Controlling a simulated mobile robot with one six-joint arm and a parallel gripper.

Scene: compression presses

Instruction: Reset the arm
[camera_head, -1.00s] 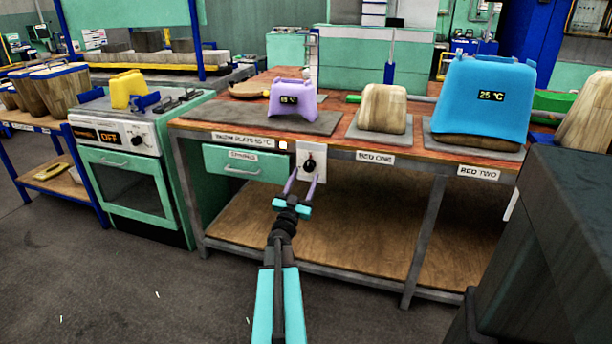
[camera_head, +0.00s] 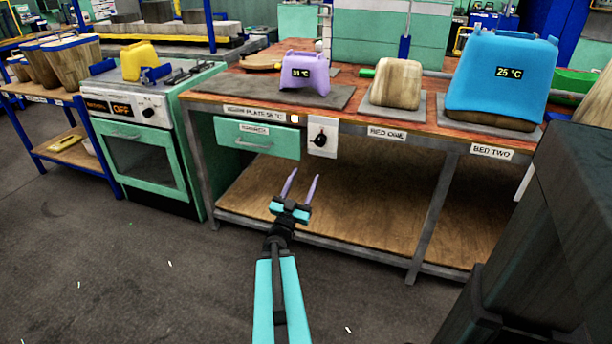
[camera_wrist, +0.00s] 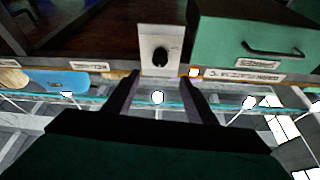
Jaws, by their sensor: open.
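My gripper (camera_head: 300,188) is open and empty, with its two purple fingers apart. It is in front of the workbench, below the switch box with a black knob (camera_head: 321,139) and apart from it. In the wrist view, the knob (camera_wrist: 160,57) shows ahead, beyond and between the two dark fingers (camera_wrist: 158,92). The knob's box is on the bench's front edge, right of the green drawer (camera_head: 256,138), which is shut. An orange-white lamp (camera_head: 295,119) beside the box is lit.
On the bench (camera_head: 350,119) stand a purple container (camera_head: 304,73) on a dark plate, a wooden block (camera_head: 395,84) and a blue container (camera_head: 502,76). A green oven (camera_head: 146,157) stands left. A dark cabinet (camera_head: 575,200) is close at right. The floor in front is clear.

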